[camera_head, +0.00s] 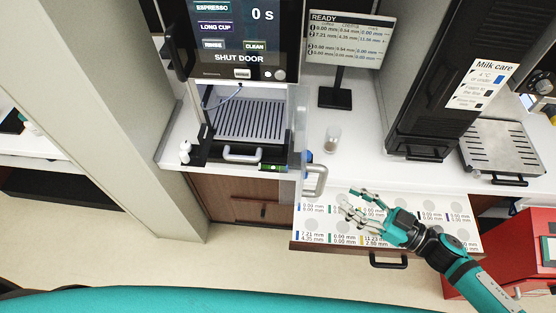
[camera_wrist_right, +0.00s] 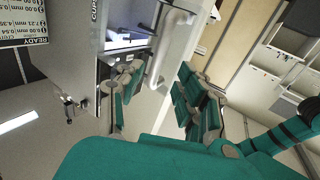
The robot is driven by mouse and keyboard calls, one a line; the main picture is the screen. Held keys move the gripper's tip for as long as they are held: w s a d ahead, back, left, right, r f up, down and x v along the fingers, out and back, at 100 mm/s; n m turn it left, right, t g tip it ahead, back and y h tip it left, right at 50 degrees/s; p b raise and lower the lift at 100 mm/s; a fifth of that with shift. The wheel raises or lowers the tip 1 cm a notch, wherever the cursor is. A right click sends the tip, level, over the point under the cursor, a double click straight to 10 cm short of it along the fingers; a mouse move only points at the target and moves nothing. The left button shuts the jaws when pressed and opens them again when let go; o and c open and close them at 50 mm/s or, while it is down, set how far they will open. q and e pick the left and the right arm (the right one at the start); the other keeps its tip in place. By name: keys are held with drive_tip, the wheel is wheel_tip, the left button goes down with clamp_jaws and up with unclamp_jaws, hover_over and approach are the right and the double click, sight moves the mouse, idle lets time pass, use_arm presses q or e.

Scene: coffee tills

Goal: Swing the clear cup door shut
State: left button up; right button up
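The clear cup door (camera_head: 298,135) stands open at the right side of the coffee machine (camera_head: 245,40), sticking out toward me. Its pale loop handle (camera_head: 316,180) is at the door's free edge. The machine's screen reads "SHUT DOOR". My right gripper (camera_head: 352,203) is open and empty, just right of the handle and over the drawer, with a gap to the handle in the head view. In the right wrist view the spread fingers (camera_wrist_right: 160,88) point toward the handle (camera_wrist_right: 170,48), which shows ahead between them; contact is not visible. My left gripper is not in view.
An open drawer (camera_head: 465,236) with labelled round spots lies below the right gripper. A small clear cup (camera_head: 332,139) stands on the counter, right of the door. A drip grille (camera_head: 250,120) sits inside the machine. A dark milk unit (camera_head: 440,80) stands right.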

sight(323, 184)
drive_tip(key=x, duration=0.8)
drive_tip(key=shift+w+a+b, duration=0.1)
drive_tip(key=shift+b, duration=0.25)
clamp_jaws()
